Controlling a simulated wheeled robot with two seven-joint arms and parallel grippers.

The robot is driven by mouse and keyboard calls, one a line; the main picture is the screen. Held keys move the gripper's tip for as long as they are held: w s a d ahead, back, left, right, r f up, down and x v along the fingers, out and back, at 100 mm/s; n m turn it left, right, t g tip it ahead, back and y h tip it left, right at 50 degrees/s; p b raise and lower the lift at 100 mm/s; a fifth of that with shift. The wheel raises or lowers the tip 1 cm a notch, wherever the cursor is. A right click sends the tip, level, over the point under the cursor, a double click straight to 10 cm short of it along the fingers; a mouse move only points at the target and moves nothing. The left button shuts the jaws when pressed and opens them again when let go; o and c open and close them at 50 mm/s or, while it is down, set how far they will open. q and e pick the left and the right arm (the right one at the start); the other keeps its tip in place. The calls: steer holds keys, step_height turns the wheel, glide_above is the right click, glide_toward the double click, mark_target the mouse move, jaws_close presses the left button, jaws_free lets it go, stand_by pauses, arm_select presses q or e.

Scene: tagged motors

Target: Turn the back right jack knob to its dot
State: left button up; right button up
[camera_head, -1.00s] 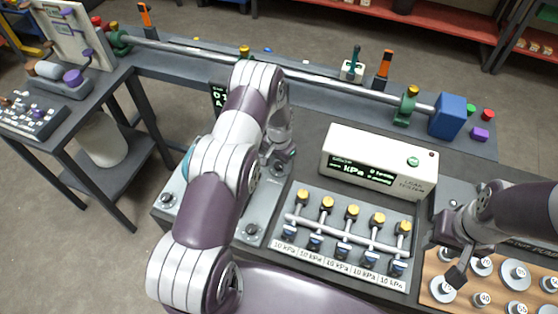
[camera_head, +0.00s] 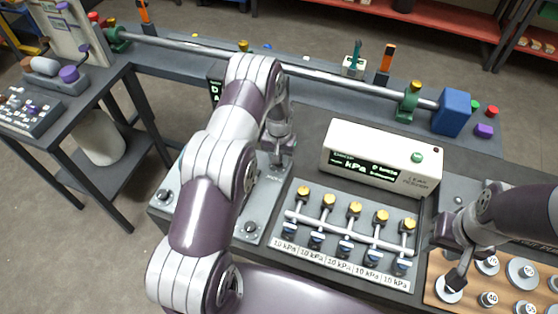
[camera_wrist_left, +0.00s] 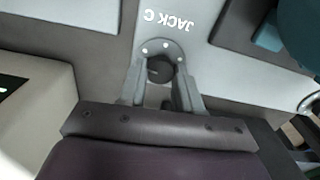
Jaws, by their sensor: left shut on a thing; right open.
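The back right jack knob (camera_wrist_left: 160,71) is dark and round in the left wrist view, beside the label "JACK C". Small white dots arc around it on a darker plate. My left gripper (camera_wrist_left: 161,82) is shut on this knob, one finger on each side; the fingers hide part of it. My right gripper (camera_head: 456,276) is open over a wooden board of weights, away from the jacks.
Two other jack knobs show on the plate, at front left (camera_head: 163,194) and front right (camera_head: 250,228). The leak tester box (camera_head: 385,145) stands right of my left gripper. A manifold with yellow knobs (camera_head: 354,209) lies in front of it. The wooden board (camera_head: 500,292) is at right.

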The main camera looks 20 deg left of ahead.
arm_select(q)
steer(key=n+b, duration=0.2)
steer(key=n, duration=0.2)
steer(key=shift+f, duration=0.1)
steer(key=shift+n+b, duration=0.55)
steer(key=shift+n, duration=1.05)
steer(key=o, duration=1)
steer(key=shift+o, duration=0.2)
step_height(320, 180, up, 13)
steer(key=b, duration=0.2)
